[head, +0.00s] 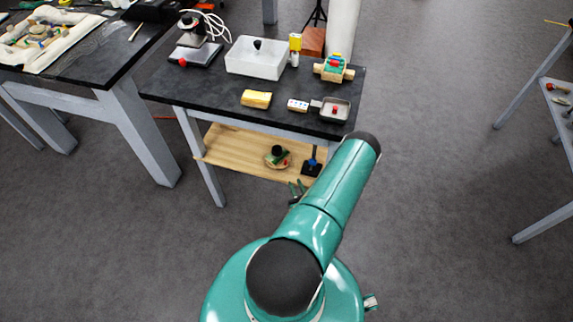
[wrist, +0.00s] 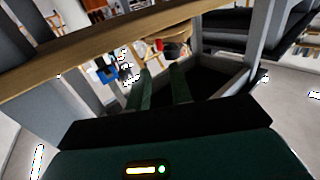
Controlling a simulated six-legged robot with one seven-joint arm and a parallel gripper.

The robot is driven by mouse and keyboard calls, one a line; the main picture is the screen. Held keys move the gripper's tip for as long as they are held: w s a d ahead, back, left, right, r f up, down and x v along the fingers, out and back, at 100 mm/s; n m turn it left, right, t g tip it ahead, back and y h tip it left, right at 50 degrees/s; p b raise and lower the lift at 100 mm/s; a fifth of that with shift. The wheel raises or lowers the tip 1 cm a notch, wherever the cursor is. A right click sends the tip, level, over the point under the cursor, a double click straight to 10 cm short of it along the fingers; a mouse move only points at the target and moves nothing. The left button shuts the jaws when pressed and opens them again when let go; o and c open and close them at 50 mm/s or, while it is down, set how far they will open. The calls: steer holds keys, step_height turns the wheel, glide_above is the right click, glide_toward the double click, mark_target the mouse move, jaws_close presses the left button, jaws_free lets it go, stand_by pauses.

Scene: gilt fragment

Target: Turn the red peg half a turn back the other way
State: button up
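A small wooden block fixture (head: 334,73) with coloured parts stands at the right back of the black-topped table. A small red piece (head: 335,62) shows on its top; I cannot tell for sure that this is the red peg, or how it is turned. My gripper (head: 297,190) is low in front of the table, near the front edge of the wooden lower shelf and well below the fixture. In the wrist view my gripper (wrist: 160,80) has its two green fingers apart with nothing held between them. The fixture is not clearly seen in the wrist view.
The wooden lower shelf (head: 235,155) carries a round plate (head: 270,160) and a black stand (head: 312,168). Open floor lies right of the table.

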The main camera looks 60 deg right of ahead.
mark_target(286, 163)
steer(key=x, duration=1)
steer(key=shift+c, duration=0.2)
jaws_close()
